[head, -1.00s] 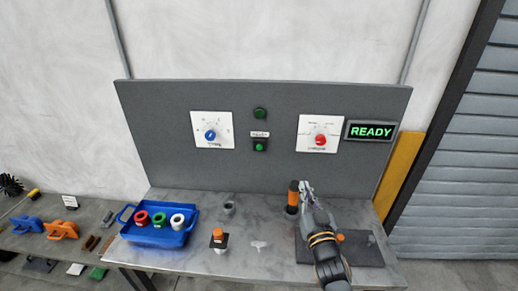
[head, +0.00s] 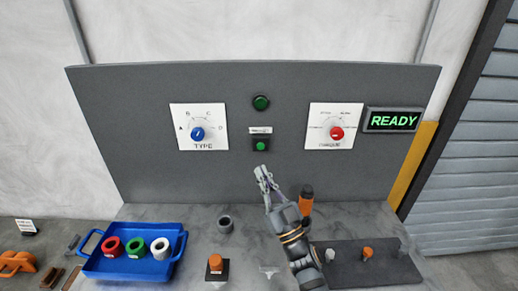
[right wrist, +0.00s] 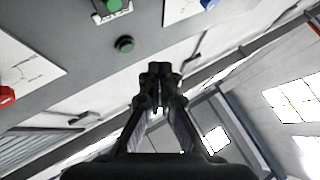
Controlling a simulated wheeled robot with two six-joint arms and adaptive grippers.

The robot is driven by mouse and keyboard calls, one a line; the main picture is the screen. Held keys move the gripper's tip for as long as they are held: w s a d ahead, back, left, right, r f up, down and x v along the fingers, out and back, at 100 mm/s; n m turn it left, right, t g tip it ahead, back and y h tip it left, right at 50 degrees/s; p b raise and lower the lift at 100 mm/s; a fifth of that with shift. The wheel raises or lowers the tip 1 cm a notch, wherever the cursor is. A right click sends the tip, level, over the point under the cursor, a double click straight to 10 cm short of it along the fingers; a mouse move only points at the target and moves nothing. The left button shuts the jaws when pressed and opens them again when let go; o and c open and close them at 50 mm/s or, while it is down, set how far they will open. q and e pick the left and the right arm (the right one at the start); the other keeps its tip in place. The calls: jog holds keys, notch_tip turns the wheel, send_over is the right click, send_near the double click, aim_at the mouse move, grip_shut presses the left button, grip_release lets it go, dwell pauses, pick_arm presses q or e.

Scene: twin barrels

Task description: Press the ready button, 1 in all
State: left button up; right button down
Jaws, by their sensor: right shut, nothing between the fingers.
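The grey upright panel carries a green button (head: 260,146) in a dark square housing, with a small white label above it. A second round green piece (head: 261,103) sits higher on the panel. A sign (head: 393,120) at the right reads READY in lit green letters. My right gripper (head: 262,171) is shut and empty, its tips just below the green button in the head view. In the right wrist view, which looks upside down, the housed button (right wrist: 109,6) is at the top edge and the tips (right wrist: 160,72) are apart from it. My left gripper is out of view.
A blue TYPE dial (head: 197,134) and a red dial (head: 336,133) flank the button.

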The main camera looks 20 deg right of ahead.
aim_at(261, 146)
pick_arm(q)
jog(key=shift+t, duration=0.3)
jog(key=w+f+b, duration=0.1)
jog(key=b, duration=0.1)
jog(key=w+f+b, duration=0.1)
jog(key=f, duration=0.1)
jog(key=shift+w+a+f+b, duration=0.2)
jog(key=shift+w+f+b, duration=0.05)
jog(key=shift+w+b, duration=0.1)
pick_arm(e)
jog(key=w+d, duration=0.2)
jog(key=w, duration=0.6)
jog(key=shift+w+d, duration=0.2)
jog(key=shift+d, duration=0.1)
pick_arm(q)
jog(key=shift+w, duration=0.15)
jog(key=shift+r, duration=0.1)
pick_arm(e)
jog(key=shift+w+d, duration=0.1)
jog(key=shift+w, duration=0.3)
